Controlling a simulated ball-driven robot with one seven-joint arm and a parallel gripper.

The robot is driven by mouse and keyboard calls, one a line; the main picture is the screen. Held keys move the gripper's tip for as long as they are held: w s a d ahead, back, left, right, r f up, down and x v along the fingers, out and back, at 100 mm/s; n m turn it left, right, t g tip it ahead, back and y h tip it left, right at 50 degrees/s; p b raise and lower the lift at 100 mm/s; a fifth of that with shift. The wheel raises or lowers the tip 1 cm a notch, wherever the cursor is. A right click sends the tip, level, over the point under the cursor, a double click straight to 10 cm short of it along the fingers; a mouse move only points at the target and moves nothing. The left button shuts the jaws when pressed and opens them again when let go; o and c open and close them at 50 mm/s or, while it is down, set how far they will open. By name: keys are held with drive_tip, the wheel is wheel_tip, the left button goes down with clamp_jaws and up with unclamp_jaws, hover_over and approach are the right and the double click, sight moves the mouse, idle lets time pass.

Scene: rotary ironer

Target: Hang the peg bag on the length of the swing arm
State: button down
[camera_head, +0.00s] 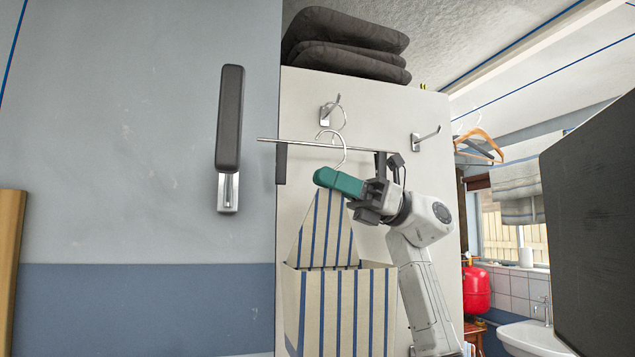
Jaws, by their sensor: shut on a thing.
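The peg bag (340,310) is cream with blue stripes, with a teal top piece (340,182) and a silver hook (342,150) rising from it. My gripper (366,198) is shut on the right part of the teal piece, and the bag hangs below it, upright. The swing arm, a thin metal rod (290,142), runs nearly level across the front of the white panel. The silver hook curves up at the rod's height and crosses it in the picture. I cannot tell whether the hook is over the rod or touches it.
Chrome wall hooks (428,137) (327,113) stick out of the white panel (400,100). A dark padded bar (230,118) stands on a bracket at left. Dark cushions (345,45) lie on top of the panel. A large dark panel (595,220) stands at right.

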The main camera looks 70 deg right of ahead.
drive_tip(key=shift+w, duration=0.1)
drive_tip(key=w+a+f+b, duration=0.2)
drive_tip(key=w+a+b, duration=0.1)
drive_tip(key=w+a, duration=0.6)
drive_tip(key=shift+w+a, duration=0.4)
drive_tip(key=shift+w, duration=1.25)
idle(0.6)
drive_tip(key=shift+f, duration=0.1)
drive_tip(key=shift+f+b, duration=0.4)
drive_tip(key=shift+f, duration=0.05)
idle(0.4)
drive_tip(key=c, duration=1.1)
unclamp_jaws()
